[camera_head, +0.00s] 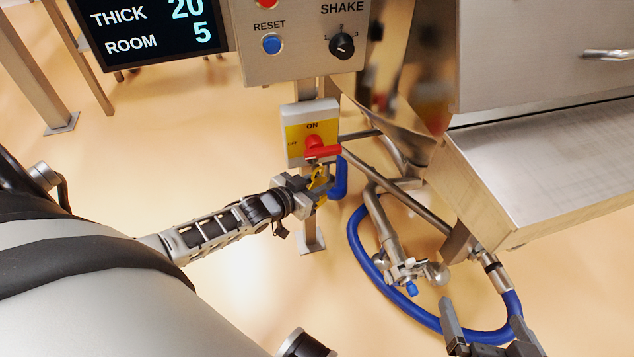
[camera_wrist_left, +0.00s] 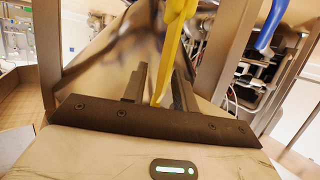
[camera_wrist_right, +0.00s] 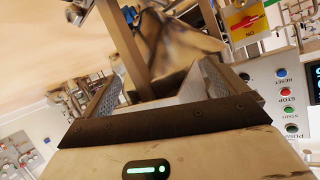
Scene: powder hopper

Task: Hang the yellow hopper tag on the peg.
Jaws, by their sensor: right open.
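The yellow hopper tag (camera_head: 319,178) is at the tips of my left gripper (camera_head: 312,190), just below the red switch handle. My right gripper (camera_head: 483,318) is at the bottom right of the head view, open and empty, above the blue hose. It also shows wide open in the right wrist view (camera_wrist_right: 158,85). I cannot pick out the peg in any view.
A switch box (camera_head: 298,150) with a red handle (camera_head: 322,151) stands right above my left gripper. The control panel (camera_head: 292,66) is higher up. A blue hose (camera_head: 366,262) loops on the floor around a metal valve (camera_head: 408,270). A steel tray (camera_head: 545,160) juts out at right.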

